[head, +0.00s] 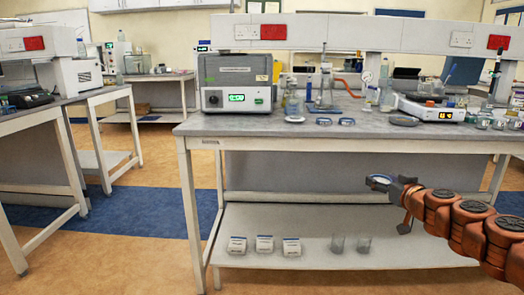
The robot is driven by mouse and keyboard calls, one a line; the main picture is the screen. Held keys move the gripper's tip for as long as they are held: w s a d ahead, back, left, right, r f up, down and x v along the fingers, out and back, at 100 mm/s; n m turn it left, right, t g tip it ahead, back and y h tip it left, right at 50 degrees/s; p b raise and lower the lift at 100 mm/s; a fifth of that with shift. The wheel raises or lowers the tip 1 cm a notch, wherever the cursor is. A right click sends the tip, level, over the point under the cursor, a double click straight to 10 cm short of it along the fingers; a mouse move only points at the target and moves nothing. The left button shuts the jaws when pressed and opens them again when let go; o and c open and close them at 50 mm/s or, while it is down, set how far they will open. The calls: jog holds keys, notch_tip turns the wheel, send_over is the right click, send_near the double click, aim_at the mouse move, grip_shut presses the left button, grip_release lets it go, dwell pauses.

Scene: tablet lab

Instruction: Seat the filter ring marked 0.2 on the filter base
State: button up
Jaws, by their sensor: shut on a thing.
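My gripper (391,183) is at the right, in front of the bench and appearing below the level of its top. It is shut on a small pale, blue-edged piece that looks like a filter ring (378,181). No marking on it can be read. Two similar blue-rimmed rings, one on the left (323,121) and one on the right (347,121), lie flat near the front of the bench top, apart from my gripper. Their marks are too small to read. I cannot tell for sure which item among the glassware is the filter base.
The grey bench (260,126) carries a boxy instrument (236,84) at left, several bottles behind the rings and a balance (432,108) at right. Floor is open at left.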

jog(key=w+a+f+m+h, duration=0.1)
jog(key=w+a+f, duration=0.2)
jog(key=a, duration=0.5)
jog(key=w+a+f+h, duration=0.1)
jog(key=w+a+f, duration=0.3)
jog(key=a, duration=0.4)
jog(key=shift+w+f+m+h, duration=0.15)
jog(key=shift+w+m+h, duration=0.2)
jog(key=shift+w, duration=0.25)
jog(key=shift+d+f, duration=0.1)
